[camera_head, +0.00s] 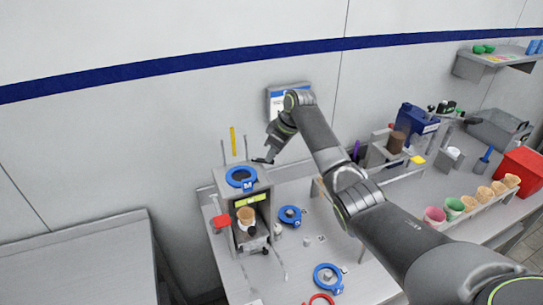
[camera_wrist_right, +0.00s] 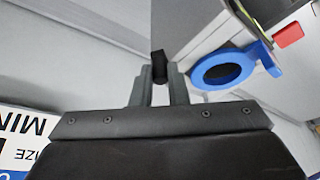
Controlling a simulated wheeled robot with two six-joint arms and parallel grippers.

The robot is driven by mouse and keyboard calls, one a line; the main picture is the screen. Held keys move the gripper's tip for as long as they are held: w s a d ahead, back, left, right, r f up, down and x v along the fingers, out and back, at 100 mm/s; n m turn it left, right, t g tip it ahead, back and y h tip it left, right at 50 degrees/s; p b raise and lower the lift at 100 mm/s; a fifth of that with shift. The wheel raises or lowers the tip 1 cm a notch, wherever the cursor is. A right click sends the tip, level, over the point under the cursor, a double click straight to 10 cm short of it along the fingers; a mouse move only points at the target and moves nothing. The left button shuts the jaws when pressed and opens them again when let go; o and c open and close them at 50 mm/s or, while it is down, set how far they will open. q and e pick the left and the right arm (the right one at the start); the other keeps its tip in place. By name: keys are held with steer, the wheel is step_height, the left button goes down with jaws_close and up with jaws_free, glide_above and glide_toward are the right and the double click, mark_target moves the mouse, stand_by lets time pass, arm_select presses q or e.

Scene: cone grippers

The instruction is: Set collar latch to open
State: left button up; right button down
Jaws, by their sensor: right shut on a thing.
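The blue collar (camera_head: 241,178), marked M, sits on top of a grey machine (camera_head: 264,184). It also shows in the right wrist view (camera_wrist_right: 222,82) as a blue ring with a tab. My right gripper (camera_head: 268,158) is at the back right of the machine's top, just beside the collar. Its fingers (camera_wrist_right: 159,82) are shut on a small black piece (camera_wrist_right: 159,65), which looks like the latch's grip. How the piece joins the collar, and the latch's exact setting, I cannot tell. My left gripper is not in view.
Loose blue rings (camera_head: 290,215) lie on the bench at the right. A wall sign (camera_head: 277,102) is behind my gripper. Thin rods (camera_head: 233,142) rise behind the collar.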

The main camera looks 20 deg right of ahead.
steer(key=shift+w+d+n, duration=0.2)
steer(key=shift+w+n, duration=0.15)
steer(key=shift+n, duration=0.35)
steer(key=c, duration=1.4)
jaws_free()
steer(key=shift+f, duration=0.1)
steer(key=shift+g, duration=0.3)
